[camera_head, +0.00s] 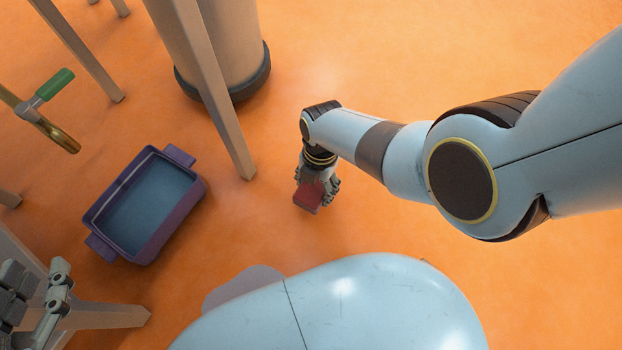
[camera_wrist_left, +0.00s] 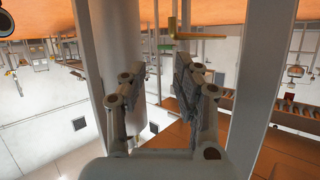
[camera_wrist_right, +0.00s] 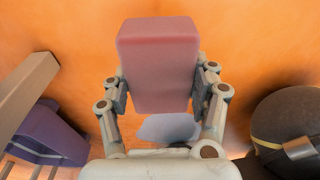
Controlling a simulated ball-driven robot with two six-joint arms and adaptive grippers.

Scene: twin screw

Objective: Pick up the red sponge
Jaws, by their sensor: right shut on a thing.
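The red sponge (camera_head: 308,197) is a blocky piece in the fingers of my right gripper (camera_head: 318,184), low over the orange floor. In the right wrist view the sponge (camera_wrist_right: 158,60) stands out beyond the fingertips, with one finger on each side. My right gripper (camera_wrist_right: 158,90) is shut on it. Whether the sponge touches the floor is unclear. My left gripper (camera_head: 42,305) is at the lower left edge of the head view, far from the sponge. In the left wrist view its fingers (camera_wrist_left: 160,88) are apart, with nothing between them.
A purple basin (camera_head: 184,212) with handles stands on the floor to the left. A wooden leg (camera_head: 214,92) and a large cylinder (camera_head: 238,45) rise behind it. A green-handled valve (camera_head: 55,84) is at the far left. Open floor (camera_head: 360,85) lies behind my right gripper.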

